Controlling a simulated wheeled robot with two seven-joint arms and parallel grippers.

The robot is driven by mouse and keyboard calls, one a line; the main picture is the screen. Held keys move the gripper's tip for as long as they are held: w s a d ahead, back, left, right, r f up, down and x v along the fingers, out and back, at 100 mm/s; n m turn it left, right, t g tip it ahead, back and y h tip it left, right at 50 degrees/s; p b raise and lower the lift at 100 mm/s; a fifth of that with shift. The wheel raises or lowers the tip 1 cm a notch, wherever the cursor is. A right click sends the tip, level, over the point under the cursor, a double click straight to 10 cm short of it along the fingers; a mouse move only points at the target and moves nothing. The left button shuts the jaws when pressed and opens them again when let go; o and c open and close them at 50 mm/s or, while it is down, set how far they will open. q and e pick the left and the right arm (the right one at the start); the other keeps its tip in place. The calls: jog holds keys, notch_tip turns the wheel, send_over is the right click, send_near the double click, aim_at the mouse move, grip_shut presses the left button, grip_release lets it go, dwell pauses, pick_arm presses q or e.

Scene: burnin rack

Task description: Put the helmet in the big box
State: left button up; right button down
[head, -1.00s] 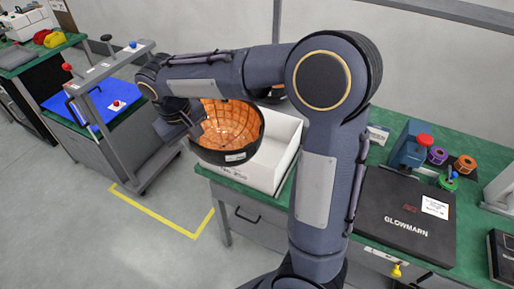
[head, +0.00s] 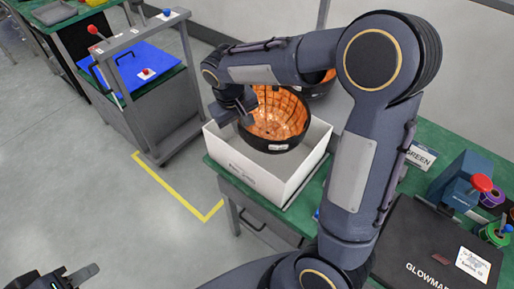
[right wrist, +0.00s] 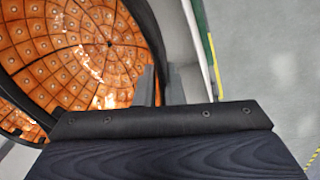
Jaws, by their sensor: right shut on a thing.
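The helmet (head: 277,128), a black shell turned with its orange-tiled inside toward the camera, is tilted over the opening of the white big box (head: 255,174). I cannot tell whether it touches the box floor. My right gripper (head: 246,112) is shut on the helmet's left rim. In the right wrist view the helmet's orange inside (right wrist: 75,45) fills the upper left beside the grey fingers (right wrist: 147,88). My left gripper (head: 75,278) is low at the left edge of the head view, far from the box and partly cut off.
A second orange-lined black shell (head: 320,86) is behind the box, partly hidden by my arm. The green bench (head: 435,140) holds a black case (head: 425,245) and a blue device with a red knob (head: 465,180). A grey cart with a blue panel (head: 135,67) stands left, with clear floor between.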

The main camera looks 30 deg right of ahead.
notch_tip(320, 180, down, 8)
jog(key=shift+r, duration=0.15)
dwell(0.3)
